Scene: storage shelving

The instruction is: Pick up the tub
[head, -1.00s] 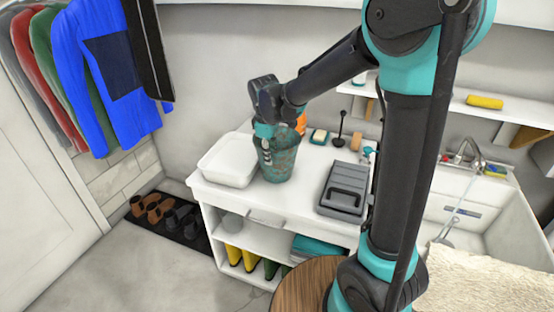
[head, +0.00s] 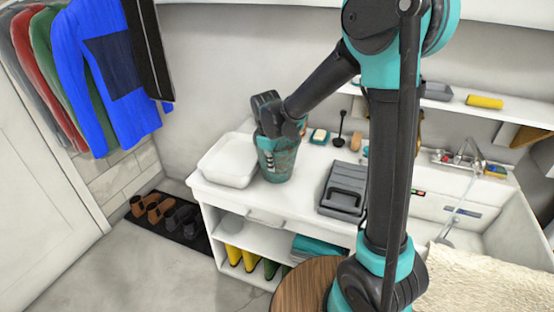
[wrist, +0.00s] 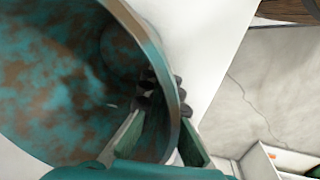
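The tub (head: 281,162), teal with brown rust-like patches and an open top, stands upright on the white counter. In the wrist view the tub (wrist: 50,90) fills the left side, with its mouth facing the camera. My gripper (head: 266,146) reaches down over its left rim. In the wrist view my gripper (wrist: 167,98) has one finger inside the tub and one outside, with the wall between them. The fingers look apart, with a gap between the inner finger and the wall. The head view partly hides the fingertips.
A white basin (head: 226,162) stands close left of the tub. A grey toolbox (head: 343,190) lies to the right on the counter (head: 290,205). A soap dish (head: 319,136) and a dark upright tool (head: 340,130) stand behind. A sink (head: 450,190) is farther right.

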